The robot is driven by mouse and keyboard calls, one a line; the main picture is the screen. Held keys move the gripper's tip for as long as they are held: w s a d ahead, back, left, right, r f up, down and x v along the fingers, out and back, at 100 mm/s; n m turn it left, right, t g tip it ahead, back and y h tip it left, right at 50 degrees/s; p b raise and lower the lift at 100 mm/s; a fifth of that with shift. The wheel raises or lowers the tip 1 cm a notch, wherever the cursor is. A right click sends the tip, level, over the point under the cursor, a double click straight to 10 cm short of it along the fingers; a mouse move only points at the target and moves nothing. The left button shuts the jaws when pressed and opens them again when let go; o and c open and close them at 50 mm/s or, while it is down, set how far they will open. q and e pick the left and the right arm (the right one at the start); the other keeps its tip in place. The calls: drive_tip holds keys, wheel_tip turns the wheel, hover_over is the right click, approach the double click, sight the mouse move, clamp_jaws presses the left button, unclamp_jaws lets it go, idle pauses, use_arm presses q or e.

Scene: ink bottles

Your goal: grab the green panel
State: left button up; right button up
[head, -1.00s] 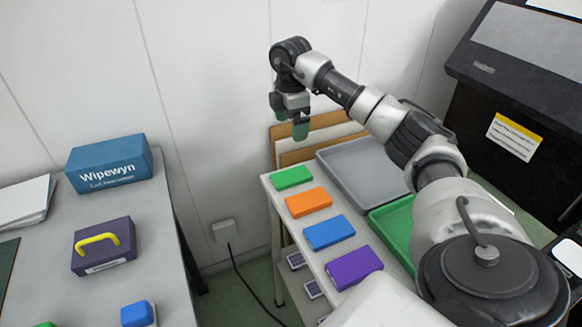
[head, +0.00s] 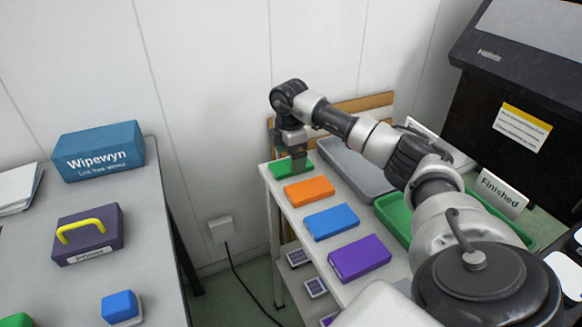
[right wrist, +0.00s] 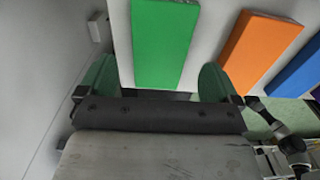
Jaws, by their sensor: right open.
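The green panel (head: 281,169) lies flat at the far end of the pale shelf top (head: 284,199). My right gripper (head: 298,163) points down over it and hides part of it. In the right wrist view, the right gripper (right wrist: 155,80) is open, with one green finger on each side of the green panel (right wrist: 163,42) and a gap to each. I cannot tell how far the fingertips are above the shelf. My left gripper is not in view.
An orange panel (head: 309,191), a blue panel (head: 330,222) and a purple panel (head: 359,258) lie in a row nearer me. A grey tray (head: 352,166) and a green tray (head: 393,217) are to their right. The wall is close behind.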

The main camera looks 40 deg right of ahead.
wheel_tip(320, 180, down, 3)
drive_tip(key=shift+r, duration=0.2)
drive_tip(key=c, duration=1)
drive_tip(key=shift+r, duration=0.15)
